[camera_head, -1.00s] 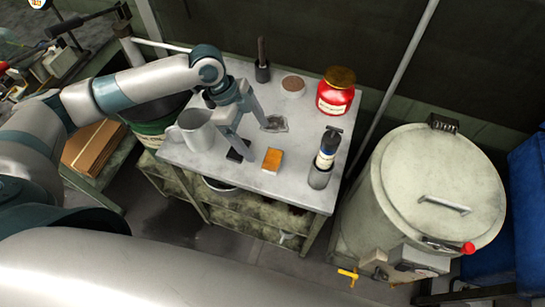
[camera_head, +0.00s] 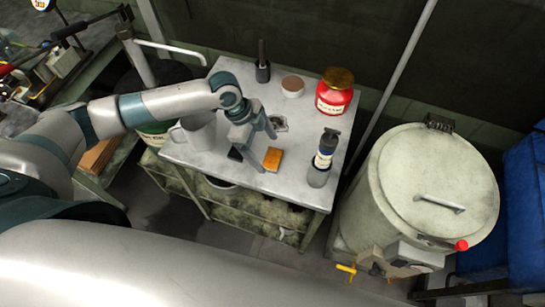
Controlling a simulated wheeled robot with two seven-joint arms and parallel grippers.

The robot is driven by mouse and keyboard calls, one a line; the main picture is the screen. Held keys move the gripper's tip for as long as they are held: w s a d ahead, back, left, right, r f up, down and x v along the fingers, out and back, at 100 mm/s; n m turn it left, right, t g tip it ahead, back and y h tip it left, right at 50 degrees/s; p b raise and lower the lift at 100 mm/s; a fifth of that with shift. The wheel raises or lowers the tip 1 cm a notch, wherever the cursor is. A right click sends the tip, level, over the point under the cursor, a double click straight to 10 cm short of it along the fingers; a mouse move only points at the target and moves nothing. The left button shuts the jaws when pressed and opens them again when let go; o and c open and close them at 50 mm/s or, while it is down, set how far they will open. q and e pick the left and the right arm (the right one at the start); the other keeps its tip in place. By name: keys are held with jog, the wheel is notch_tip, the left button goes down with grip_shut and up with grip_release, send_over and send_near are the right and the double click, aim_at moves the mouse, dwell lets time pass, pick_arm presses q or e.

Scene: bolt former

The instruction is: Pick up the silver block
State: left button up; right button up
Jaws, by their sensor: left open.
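A small silver block (camera_head: 281,124) lies on the grey metal table (camera_head: 205,163), partly hidden behind a finger of my left gripper. My left gripper (camera_head: 265,151) is open and points down over the table, with its fingers spread just in front of the silver block. I cannot tell how high the fingertips are above the tabletop. An orange-topped block (camera_head: 273,159) lies close to the nearer fingertip. My right gripper is not in view.
A grey pitcher (camera_head: 197,130) and a dark block (camera_head: 235,154) are on the left side. A large drum (camera_head: 430,185) stands right of the table.

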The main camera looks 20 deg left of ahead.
aim_at(273, 158)
pick_arm(q)
jog(key=p+x, duration=0.1)
jog(key=x, duration=0.2)
jog(key=shift+w+r, duration=0.1)
jog(key=shift+f, duration=0.3)
jog(key=shift+r, duration=0.1)
jog(key=c, duration=1.6)
jog(key=shift+r, duration=0.1)
jog(key=shift+w+d+r+b, duration=0.1)
jog(key=shift+r+b, duration=0.25)
jog(key=shift+r, duration=0.15)
jog(key=r, duration=0.1)
jog(key=r+b, duration=0.1)
jog(key=r, duration=0.1)
jog(key=shift+s+d+b, duration=0.25)
jog(key=shift+s+b, duration=0.05)
jog(key=shift+s, duration=0.1)
jog(key=s+d+r+b, duration=0.1)
jog(key=s+d+r, duration=0.1)
jog(key=s, duration=0.1)
jog(key=s+d+r+b, duration=0.1)
jog(key=s+d+r, duration=0.1)
jog(key=s+d+r+b, duration=0.1)
jog(key=s+d+r, duration=0.1)
jog(key=s, duration=0.1)
jog(key=shift+s+d+r, duration=0.3)
jog(key=shift+r, duration=0.1)
